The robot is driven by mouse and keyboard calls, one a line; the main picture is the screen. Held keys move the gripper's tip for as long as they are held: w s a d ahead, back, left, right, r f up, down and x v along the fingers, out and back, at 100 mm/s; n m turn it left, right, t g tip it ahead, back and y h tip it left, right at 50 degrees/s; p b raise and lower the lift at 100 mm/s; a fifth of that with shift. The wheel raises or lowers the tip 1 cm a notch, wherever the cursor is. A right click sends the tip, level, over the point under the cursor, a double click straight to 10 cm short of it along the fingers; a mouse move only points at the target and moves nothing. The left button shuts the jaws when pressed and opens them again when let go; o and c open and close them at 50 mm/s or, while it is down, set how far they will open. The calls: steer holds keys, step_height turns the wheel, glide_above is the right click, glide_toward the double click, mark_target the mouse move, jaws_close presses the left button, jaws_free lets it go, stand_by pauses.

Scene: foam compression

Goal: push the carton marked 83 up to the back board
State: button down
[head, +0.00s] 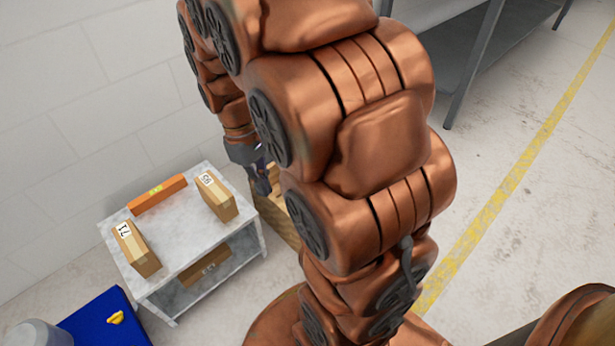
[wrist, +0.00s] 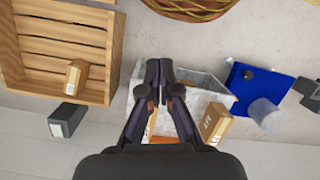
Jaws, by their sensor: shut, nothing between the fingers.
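The near-left carton (head: 139,252) reads 71. The right carton (head: 217,199) has a label too small to read surely; I cannot confirm 83. A gap separates each carton from the bar. My gripper (head: 263,187) is beyond the table's right edge in the head view, partly hidden by my arm. In the wrist view, my gripper (wrist: 160,74) is shut and empty, covering part of the table and one carton (wrist: 150,126). Another carton (wrist: 213,123) stands right of it.
A carton (head: 206,266) lies on the table's lower shelf. A wooden crate (wrist: 60,30) holds a small carton (wrist: 76,73); a dark box (wrist: 66,119) is beside it. A blue mat (wrist: 262,92), a clear container (wrist: 266,113) and a wicker basket (wrist: 190,8) are nearby.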

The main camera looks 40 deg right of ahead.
steer(key=w+d+f+n, duration=0.2)
steer(key=w+d+f, duration=0.3)
steer(key=w+d, duration=0.55)
steer(key=w+d+f+n+t, duration=0.1)
steer(key=w+d+f+n, duration=0.2)
steer(key=w+d+f, duration=0.45)
steer(key=w+d+f+n+t, duration=0.1)
steer(key=w+d+f+n, duration=0.25)
steer(key=d+f, duration=0.7)
steer(key=d+f+n+b, duration=0.1)
steer(key=d+f, duration=0.2)
steer(key=f, duration=0.4)
steer(key=d+f+n+b, duration=0.1)
steer(key=d+f, duration=0.3)
steer(key=f, duration=0.4)
steer(key=d+f+n+t+b, duration=0.1)
steer(key=d+f, duration=0.3)
steer(key=f, duration=0.4)
steer(key=shift+w+d+b, duration=0.1)
steer(key=shift+w+b, duration=0.2)
steer(key=shift+b, duration=0.15)
steer(key=shift+w+a+f+b, duration=0.1)
steer(key=shift+w+a+b, duration=0.15)
steer(key=shift+a, duration=0.4)
steer(key=shift+w+a+b, duration=0.1)
steer(key=shift+a+b, duration=0.2)
steer(key=shift+a, duration=0.3)
steer(key=shift+w+a, duration=0.25)
steer(key=shift+a, duration=0.4)
